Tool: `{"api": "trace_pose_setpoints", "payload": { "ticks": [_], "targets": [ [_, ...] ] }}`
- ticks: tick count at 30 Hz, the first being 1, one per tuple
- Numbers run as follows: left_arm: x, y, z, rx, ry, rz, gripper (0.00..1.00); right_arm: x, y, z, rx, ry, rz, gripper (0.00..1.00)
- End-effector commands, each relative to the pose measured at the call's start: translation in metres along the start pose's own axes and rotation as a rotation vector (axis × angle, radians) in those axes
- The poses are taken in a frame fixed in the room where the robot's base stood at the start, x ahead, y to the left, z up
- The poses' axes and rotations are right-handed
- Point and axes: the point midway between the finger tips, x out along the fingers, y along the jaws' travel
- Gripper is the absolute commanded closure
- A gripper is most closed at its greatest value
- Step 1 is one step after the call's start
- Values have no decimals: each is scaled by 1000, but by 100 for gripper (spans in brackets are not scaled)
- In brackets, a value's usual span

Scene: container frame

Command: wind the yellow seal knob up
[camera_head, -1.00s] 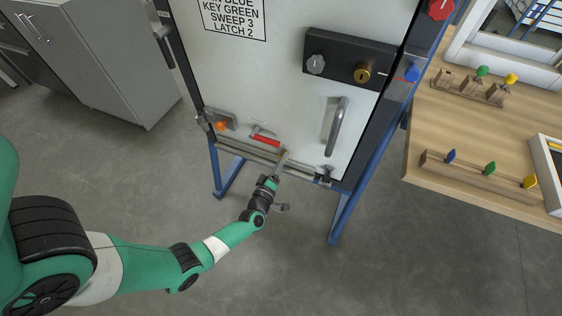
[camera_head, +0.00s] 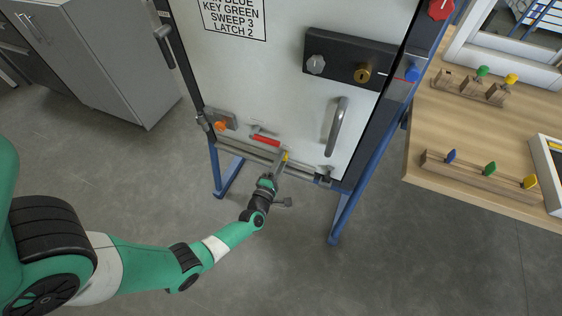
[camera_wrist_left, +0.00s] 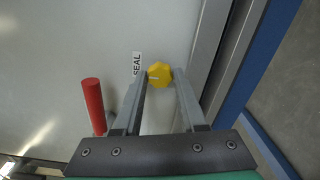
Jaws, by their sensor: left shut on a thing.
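The yellow seal knob (camera_wrist_left: 159,74) is on the white door panel, beside the small SEAL label (camera_wrist_left: 137,64) in the left wrist view. Its white pointer mark faces left in that view. In the head view the knob (camera_head: 285,156) shows as a small yellow spot low on the door. My left gripper (camera_head: 281,161) reaches it from below. In the left wrist view the fingertips of my left gripper (camera_wrist_left: 160,76) lie on both sides of the knob, shut on it. My right gripper is in neither view.
A red handle (camera_wrist_left: 94,106) is left of the left finger. An orange knob (camera_head: 220,125) is at the door's lower left. A grey door handle (camera_head: 336,126) stands out to the right. A blue frame leg (camera_head: 345,212) stands below. A wooden table (camera_head: 430,125) is at the right.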

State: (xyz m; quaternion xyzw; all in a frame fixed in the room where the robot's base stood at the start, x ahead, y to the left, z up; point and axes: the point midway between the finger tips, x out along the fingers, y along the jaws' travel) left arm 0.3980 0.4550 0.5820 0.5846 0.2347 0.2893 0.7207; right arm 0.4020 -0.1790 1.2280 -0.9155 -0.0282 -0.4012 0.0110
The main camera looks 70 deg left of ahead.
Motion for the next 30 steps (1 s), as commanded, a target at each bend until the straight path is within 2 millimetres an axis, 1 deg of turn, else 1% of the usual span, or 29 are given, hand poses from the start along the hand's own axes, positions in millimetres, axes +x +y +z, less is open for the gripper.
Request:
{"api": "trace_pose_setpoints", "payload": {
  "ticks": [11, 12, 16, 25, 28, 30],
  "targets": [
    [0, 0, 0, -6, 0, 0, 100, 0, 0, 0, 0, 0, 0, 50],
    [0, 0, 0, -6, 0, 0, 52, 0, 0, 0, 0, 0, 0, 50],
    [0, 0, 0, -6, 0, 0, 30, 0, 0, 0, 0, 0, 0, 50],
    [-1, 0, 0, -4, 0, 0, 30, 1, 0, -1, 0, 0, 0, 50],
    [-10, 1, 1, -4, -1, -2, 30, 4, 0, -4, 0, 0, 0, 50],
    [-22, 3, 1, -4, -1, -3, 30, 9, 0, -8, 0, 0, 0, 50]
  ]
}}
